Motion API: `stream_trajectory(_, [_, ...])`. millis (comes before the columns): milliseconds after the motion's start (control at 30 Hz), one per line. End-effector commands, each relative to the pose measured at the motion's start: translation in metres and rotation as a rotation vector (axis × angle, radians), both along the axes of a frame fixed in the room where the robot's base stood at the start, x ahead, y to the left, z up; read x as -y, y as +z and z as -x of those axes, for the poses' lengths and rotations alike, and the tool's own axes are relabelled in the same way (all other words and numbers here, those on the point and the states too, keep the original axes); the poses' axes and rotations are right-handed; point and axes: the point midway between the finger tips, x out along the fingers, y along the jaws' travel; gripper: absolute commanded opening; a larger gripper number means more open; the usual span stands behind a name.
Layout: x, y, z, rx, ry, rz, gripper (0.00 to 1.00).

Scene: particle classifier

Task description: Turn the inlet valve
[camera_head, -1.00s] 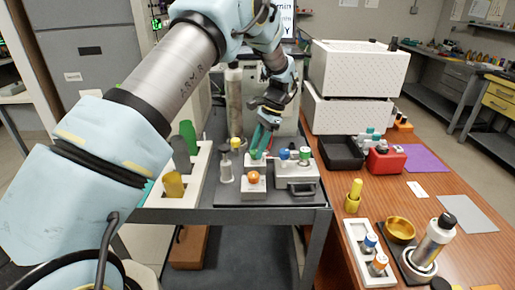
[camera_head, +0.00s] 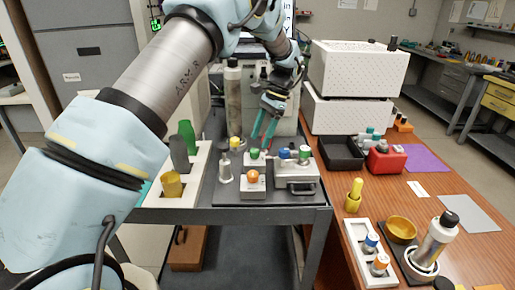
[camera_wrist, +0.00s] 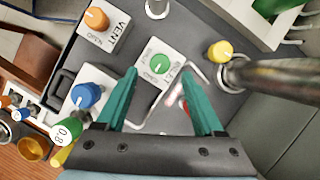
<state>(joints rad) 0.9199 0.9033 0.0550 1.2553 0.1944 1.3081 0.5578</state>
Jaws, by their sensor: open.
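My gripper (camera_head: 262,146) has two teal fingers. In the wrist view my gripper (camera_wrist: 160,74) is open and empty, its tips apart on either side of a green knob. This green knob (camera_wrist: 160,63) sits on a white box whose lettering is too blurred to read; the head view shows it as a green knob (camera_head: 254,153) close by the tips. An orange knob (camera_wrist: 97,19) sits on a white box marked VENT, also in the head view (camera_head: 253,176). A blue knob (camera_wrist: 86,95) is on the neighbouring unit. I cannot tell which is the inlet valve.
A yellow knob (camera_wrist: 220,50) and a metal cylinder (camera_head: 233,88) stand close to the fingers. A white rack (camera_head: 190,181) holds bottles at left. White boxes (camera_head: 352,72) are stacked at right. The wooden table (camera_head: 475,242) carries a gold bowl (camera_head: 402,229) and other items.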

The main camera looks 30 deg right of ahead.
Motion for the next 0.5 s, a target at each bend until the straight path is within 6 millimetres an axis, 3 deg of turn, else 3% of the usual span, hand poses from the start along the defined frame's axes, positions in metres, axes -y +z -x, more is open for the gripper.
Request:
stream_trajectory(300, [0.022,0.049,-0.001,0.001,-0.001,0.003,0.69])
stream_trajectory(500, [0.025,0.061,-0.001,0.0,-0.001,0.001,0.69])
